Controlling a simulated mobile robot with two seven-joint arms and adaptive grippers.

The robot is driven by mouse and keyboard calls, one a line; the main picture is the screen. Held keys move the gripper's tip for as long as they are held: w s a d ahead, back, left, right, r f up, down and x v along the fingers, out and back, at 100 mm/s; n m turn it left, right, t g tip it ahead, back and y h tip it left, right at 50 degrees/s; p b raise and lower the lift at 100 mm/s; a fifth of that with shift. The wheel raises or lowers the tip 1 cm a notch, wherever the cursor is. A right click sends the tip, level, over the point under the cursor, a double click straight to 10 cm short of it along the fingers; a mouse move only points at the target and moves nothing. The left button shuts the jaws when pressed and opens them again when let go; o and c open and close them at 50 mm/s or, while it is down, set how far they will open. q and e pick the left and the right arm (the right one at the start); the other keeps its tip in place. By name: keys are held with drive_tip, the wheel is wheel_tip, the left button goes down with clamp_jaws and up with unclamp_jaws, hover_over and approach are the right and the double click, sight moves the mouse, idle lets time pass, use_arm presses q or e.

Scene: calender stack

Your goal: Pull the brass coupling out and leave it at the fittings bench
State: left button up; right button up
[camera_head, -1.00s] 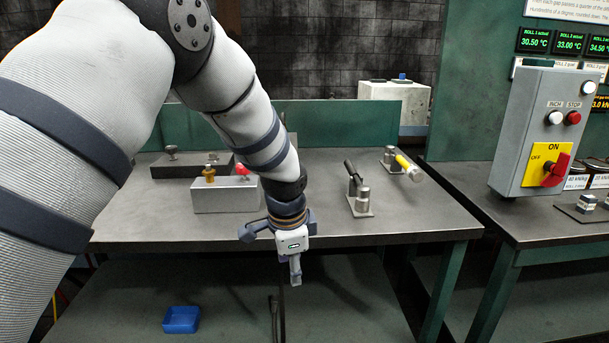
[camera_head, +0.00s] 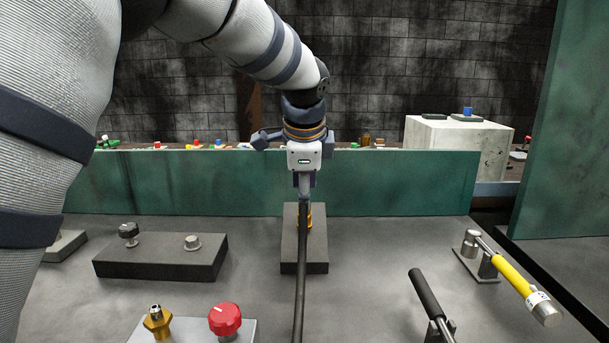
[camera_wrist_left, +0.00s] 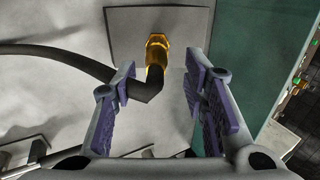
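A brass coupling (camera_wrist_left: 157,52) sits on a plate in the left wrist view, with a black hose (camera_wrist_left: 90,58) bending at its near end. In the head view the coupling (camera_head: 309,216) shows as a sliver of brass behind the hose (camera_head: 301,270), at a dark block (camera_head: 316,254) before the green panel. My left gripper (camera_head: 304,183) is above the block. In the left wrist view its fingers (camera_wrist_left: 160,108) are apart, with the hose's bent end between them and the coupling just beyond. Whether a finger touches the hose is unclear. My right gripper is not seen.
A grey block with a second brass fitting (camera_head: 157,322) and a red knob (camera_head: 225,319) stands at the front. A dark block (camera_head: 165,258) is at left. A black-handled lever (camera_head: 428,297) and a yellow-handled tool (camera_head: 505,272) are at right. The green panel (camera_head: 400,180) closes the back.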

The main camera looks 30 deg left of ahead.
sight(304, 219)
use_arm(q)
drive_tip(key=shift+w, duration=0.1)
drive_tip(key=shift+f, duration=0.25)
drive_tip(key=shift+x, duration=2.9)
clamp_jaws()
